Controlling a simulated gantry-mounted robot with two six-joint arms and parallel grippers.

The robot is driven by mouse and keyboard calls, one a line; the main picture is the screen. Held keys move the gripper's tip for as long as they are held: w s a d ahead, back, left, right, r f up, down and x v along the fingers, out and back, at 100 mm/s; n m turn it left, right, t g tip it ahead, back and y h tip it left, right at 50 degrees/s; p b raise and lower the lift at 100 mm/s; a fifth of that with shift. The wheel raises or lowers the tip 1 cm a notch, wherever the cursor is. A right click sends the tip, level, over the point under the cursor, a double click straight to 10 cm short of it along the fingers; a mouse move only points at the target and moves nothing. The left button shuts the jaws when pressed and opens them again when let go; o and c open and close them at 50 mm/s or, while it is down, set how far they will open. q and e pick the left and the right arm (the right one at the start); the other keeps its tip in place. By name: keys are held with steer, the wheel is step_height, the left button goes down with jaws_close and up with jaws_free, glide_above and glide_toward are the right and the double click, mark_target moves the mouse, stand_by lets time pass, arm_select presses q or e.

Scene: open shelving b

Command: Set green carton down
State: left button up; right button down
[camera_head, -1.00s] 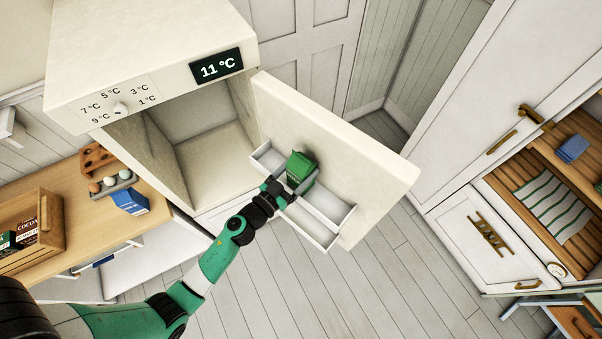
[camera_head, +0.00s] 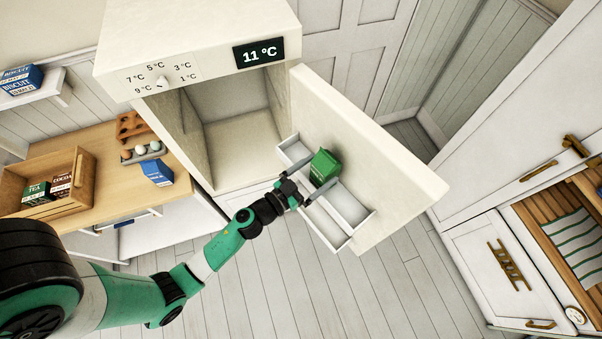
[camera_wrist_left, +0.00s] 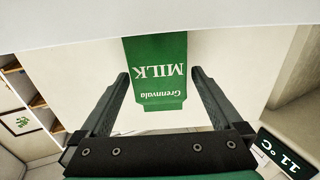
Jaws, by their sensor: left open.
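The green carton (camera_head: 323,167) stands in the white door rack (camera_head: 349,209) on the inside of the open fridge door (camera_head: 375,150). In the left wrist view the carton (camera_wrist_left: 158,70) reads "MILK" upside down and lies beyond and between my fingertips. My left gripper (camera_head: 307,173) is open, with its fingers apart and reaching toward the carton from the near side. In the left wrist view the left gripper (camera_wrist_left: 158,76) shows a clear gap on each side of the carton. My right gripper is not in view.
The fridge (camera_head: 235,150) is open, with an empty interior and an "11 °C" display (camera_head: 258,53). A wooden counter at left holds an egg tray (camera_head: 143,152), a blue carton (camera_head: 157,172) and a wooden crate (camera_head: 77,199). A white cabinet stands at right.

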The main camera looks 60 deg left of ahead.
arm_select(q)
steer(key=s+d, duration=0.1)
steer(key=s, duration=0.8)
steer(key=shift+s, duration=0.1)
steer(key=w+a+r+n+t+y, duration=0.15)
steer(key=w+r, duration=0.25)
steer(key=r, duration=0.8)
steer(key=w+a+r+n+t+y, duration=0.1)
steer(key=w+r+t+y, duration=0.2)
steer(key=r, duration=0.8)
steer(key=w+a+r+n+t+y, duration=0.15)
steer(key=w+r, duration=0.35)
steer(key=r, duration=0.7)
steer(key=s+d+r+m+t+h, duration=0.1)
steer(key=s+d+r+m+h, duration=0.1)
steer(key=r, duration=0.5)
steer(key=s+d+r+m+t+h, duration=0.1)
steer(key=s+d+r+m+h, duration=0.1)
steer(key=d+r+h, duration=0.2)
steer(key=s+d+r+m+t+h, duration=0.1)
steer(key=s+d+r+m+h, duration=0.1)
steer(key=d+r, duration=0.5)
step_height(320, 180, up, 5)
steer(key=shift+s+d+r+h, duration=0.1)
steer(key=shift+s+d+h, duration=0.05)
steer(key=shift+h, duration=0.75)
